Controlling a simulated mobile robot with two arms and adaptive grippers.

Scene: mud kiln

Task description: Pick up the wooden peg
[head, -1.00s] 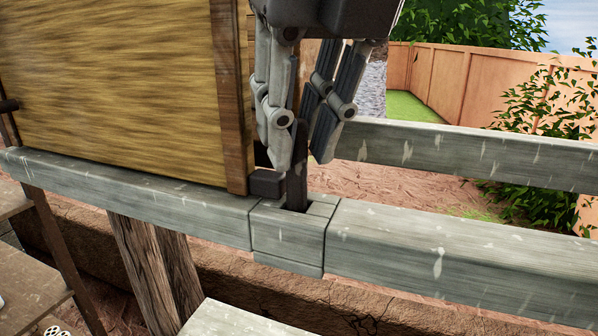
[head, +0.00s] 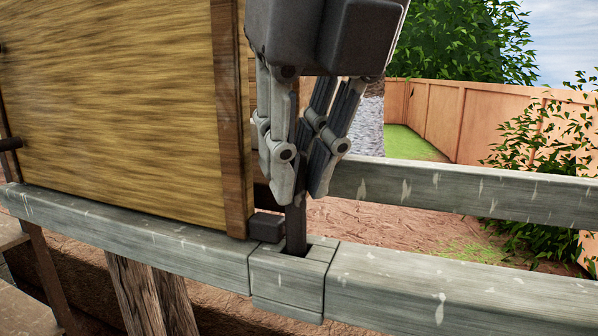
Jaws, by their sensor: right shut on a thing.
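The wooden peg (head: 296,229) is dark and upright. Its lower end stands in a hole in the grey wooden block (head: 288,275) on the near rail. My right gripper (head: 297,195) points down over the block and is shut on the upper part of the peg. The fingers hide the peg's top. My left gripper is not in view.
A large yellow wooden panel (head: 110,110) with a brown edge post stands close on the left. A small dark block (head: 267,227) sits beside the peg. Grey rails run to the right, the far one (head: 450,190) behind the gripper. Open ground lies between them.

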